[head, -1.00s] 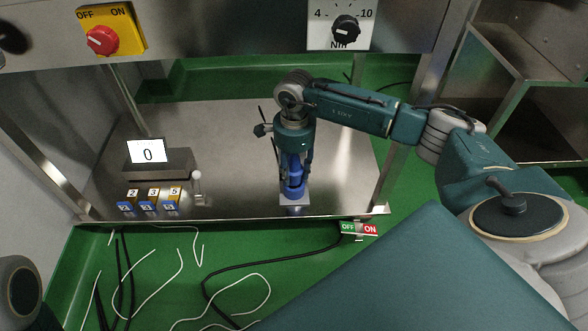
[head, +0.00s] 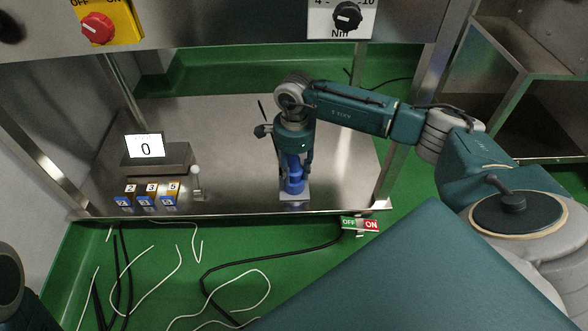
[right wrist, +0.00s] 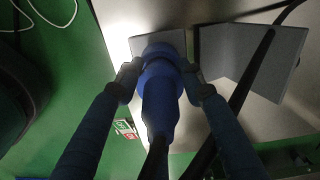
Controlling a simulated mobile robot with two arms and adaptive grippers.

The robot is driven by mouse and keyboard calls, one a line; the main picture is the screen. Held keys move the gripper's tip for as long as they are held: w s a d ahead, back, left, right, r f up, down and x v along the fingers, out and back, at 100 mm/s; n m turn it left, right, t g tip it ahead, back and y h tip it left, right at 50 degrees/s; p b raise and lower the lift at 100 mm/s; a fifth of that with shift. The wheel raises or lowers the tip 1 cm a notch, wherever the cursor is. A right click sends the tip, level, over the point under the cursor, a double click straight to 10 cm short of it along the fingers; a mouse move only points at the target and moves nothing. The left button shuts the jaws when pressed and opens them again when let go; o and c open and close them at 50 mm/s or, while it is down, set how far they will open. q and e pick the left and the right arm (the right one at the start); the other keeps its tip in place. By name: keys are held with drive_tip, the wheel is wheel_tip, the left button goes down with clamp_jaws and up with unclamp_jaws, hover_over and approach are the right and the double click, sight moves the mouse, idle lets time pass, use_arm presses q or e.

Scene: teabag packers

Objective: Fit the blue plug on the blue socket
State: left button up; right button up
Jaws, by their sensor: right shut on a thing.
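The blue plug (head: 293,168) is upright between the fingers of my right gripper (head: 294,177), which is shut on it above the steel worktop. In the right wrist view the fingers of my right gripper (right wrist: 160,78) close on both sides of the blue plug (right wrist: 160,105). A wider blue ring shows at its far end, against a grey block (right wrist: 160,40). In the head view the blue parts stand over a pale plate (head: 295,197) near the worktop's front edge. I cannot tell where plug ends and blue socket begins, or whether the plug is seated. My left gripper is out of view.
A display reading 0 (head: 145,147), several numbered yellow-blue blocks (head: 149,195) and a small lever (head: 196,182) are at left. An OFF/ON switch (head: 360,224) hangs at the front edge. Cables (head: 270,262) lie on the green floor.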

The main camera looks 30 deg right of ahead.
drive_tip(key=shift+f, duration=0.2)
drive_tip(key=o, duration=1.3)
drive_tip(key=shift+r, duration=0.25)
wheel_tip(320, 180, up, 12)
drive_tip(key=shift+f, duration=0.2)
